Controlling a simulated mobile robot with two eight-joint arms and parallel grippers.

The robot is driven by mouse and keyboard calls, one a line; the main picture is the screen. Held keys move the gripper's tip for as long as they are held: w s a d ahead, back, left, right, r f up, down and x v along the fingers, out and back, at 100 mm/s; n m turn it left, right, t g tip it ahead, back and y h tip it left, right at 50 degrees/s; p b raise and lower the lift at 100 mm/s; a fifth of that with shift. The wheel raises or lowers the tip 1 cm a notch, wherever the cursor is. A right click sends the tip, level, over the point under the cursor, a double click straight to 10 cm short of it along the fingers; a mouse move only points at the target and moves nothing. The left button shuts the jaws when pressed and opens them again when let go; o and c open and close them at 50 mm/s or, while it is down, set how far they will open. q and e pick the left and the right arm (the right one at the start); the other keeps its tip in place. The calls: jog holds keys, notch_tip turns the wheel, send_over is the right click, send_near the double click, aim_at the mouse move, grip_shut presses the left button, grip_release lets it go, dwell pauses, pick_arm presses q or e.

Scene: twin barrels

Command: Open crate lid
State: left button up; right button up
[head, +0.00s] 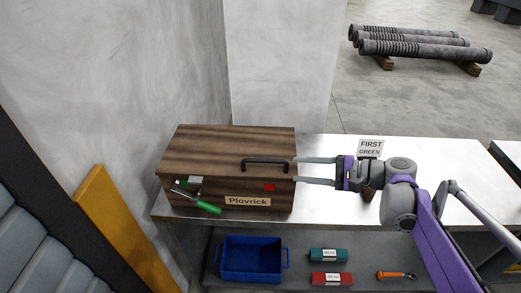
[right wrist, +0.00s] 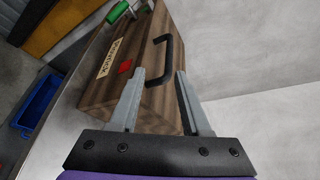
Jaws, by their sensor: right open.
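A brown wooden crate (head: 215,195) labelled Plovrick stands on the white table with its lid (head: 215,150) down. A black handle (head: 265,162) sits at the lid's right front; the right wrist view also shows the handle (right wrist: 158,62). A green-handled tool (head: 203,204) is at the crate's front left. My right gripper (head: 298,170) is open at the crate's right end. Its fingers point left towards the handle, with nothing held. In the right wrist view the fingertips (right wrist: 160,73) are near the handle, one on each side; contact cannot be told. My left gripper is not in view.
A wall rises behind the crate. A blue bin (head: 252,262), a teal box (head: 328,255) and a red box (head: 332,279) sit on the shelf below.

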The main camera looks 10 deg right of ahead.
aim_at(275, 161)
jog(key=shift+y, duration=0.3)
jog(key=x, duration=0.7)
jog(key=w+r+x, duration=0.1)
jog(key=x, duration=0.2)
jog(key=shift+w, duration=0.1)
jog(key=shift+c, duration=0.2)
grip_shut()
dwell(0.8)
